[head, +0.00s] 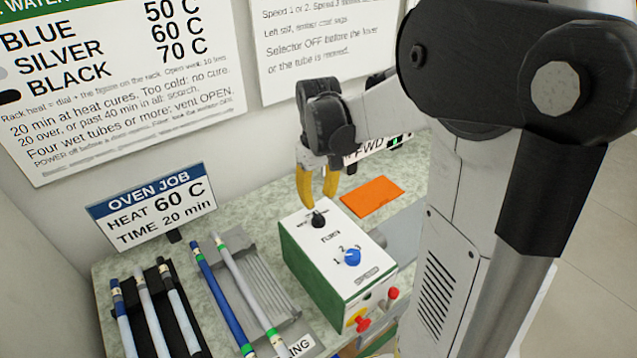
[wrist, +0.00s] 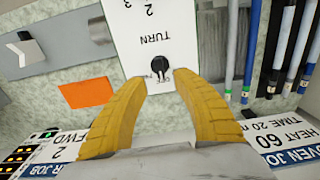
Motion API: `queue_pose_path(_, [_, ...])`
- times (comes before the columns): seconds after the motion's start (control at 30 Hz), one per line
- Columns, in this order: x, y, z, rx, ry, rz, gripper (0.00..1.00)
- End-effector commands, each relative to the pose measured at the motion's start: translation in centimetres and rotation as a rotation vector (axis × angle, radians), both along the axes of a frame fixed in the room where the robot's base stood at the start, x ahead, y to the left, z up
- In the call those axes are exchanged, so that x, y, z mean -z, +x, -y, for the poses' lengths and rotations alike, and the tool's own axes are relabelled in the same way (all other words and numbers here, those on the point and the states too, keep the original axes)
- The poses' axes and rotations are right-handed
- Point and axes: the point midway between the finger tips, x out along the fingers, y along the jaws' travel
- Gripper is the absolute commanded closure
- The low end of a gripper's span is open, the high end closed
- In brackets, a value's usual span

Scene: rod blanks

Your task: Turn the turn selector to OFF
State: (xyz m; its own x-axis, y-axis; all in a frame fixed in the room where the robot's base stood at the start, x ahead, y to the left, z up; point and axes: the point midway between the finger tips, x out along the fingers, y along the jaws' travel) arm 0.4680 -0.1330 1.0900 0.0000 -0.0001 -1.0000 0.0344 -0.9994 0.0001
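The turn selector (head: 318,219) is a small black knob on the white top of a green-sided control box (head: 310,270), beside the printed word TURN. It also shows in the wrist view (wrist: 160,65), just beyond my fingertips. The small position marks around it are too small to read, so I cannot tell its setting. My gripper (head: 317,198) points down above the knob with its two yellow fingers apart and nothing between them. In the wrist view my gripper (wrist: 160,80) has a fingertip to each side of the knob's line; I cannot tell whether either touches it.
A blue dial (head: 352,257) marked 1 2 3 is on the same box top. A red knob (head: 361,321) on a yellow plate is on its front. An orange card (head: 372,197) lies behind right. A ribbed grey tray (head: 262,290) with rods is at left, near an oven job sign (head: 155,207).

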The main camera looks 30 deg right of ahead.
Motion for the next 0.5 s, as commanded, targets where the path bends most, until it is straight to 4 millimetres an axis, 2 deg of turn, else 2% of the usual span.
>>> queue_pose_path(0.1, [-2.5, -0.1, 0.0, 0.000, 0.000, 0.000, 0.66])
queue_pose_path(0.2, [-3.9, 0.0, 0.0, 0.000, 0.000, 0.000, 0.66])
queue_pose_path(0.33, [-4.9, 0.0, 0.0, 0.000, 0.000, 0.000, 0.66])
queue_pose_path(0.5, [-5.1, 0.0, 0.0, 0.000, 0.000, 0.000, 0.66])
